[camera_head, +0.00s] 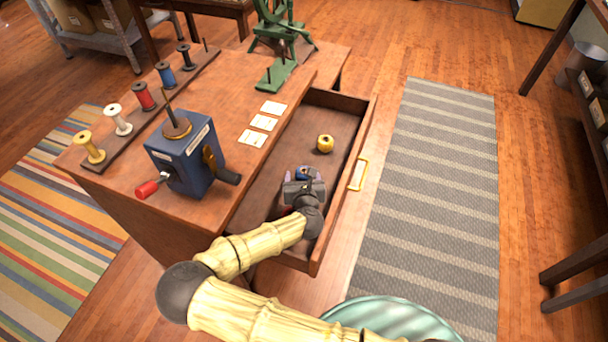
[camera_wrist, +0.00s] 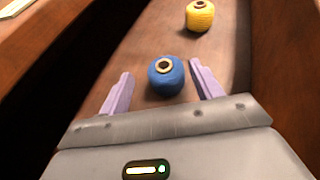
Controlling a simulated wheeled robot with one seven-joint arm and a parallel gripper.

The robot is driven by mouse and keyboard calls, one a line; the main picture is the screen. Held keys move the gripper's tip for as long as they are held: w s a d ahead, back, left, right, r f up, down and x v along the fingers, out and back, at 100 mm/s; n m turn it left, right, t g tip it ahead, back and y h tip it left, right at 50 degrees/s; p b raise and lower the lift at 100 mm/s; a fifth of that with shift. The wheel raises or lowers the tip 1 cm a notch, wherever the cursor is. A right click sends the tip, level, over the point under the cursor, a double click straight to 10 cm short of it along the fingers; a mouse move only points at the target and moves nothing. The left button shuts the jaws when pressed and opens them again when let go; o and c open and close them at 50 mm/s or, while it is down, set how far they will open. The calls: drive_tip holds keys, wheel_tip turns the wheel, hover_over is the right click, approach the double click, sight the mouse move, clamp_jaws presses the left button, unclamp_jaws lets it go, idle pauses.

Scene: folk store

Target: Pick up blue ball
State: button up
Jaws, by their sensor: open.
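The blue ball (camera_wrist: 166,76), a small round ball with a pale ringed hole on top, lies on the floor of the open drawer (camera_head: 272,188). In the head view the blue ball (camera_head: 303,173) is partly hidden by my gripper. My gripper (camera_wrist: 160,85) is open, with its two lilac fingers on either side of the ball and a gap visible at each side. In the head view my gripper (camera_head: 304,175) is inside the drawer, pointing toward its far end.
A yellow ball (camera_head: 325,144) sits farther back in the drawer; the wrist view shows it too (camera_wrist: 199,15). The drawer front with its yellow handle (camera_head: 358,174) stands to the right. A blue winder box (camera_head: 185,155) and several spools stand on the tabletop left.

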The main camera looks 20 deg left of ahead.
sight(302, 172)
drive_tip(key=shift+a, duration=0.1)
drive_tip(key=shift+w+f, duration=0.1)
drive_tip(key=x, duration=0.5)
drive_tip(key=shift+w+a+f, duration=0.1)
drive_tip(key=shift+w, duration=0.1)
drive_tip(key=shift+c, duration=0.3)
drive_tip(key=c, duration=0.8)
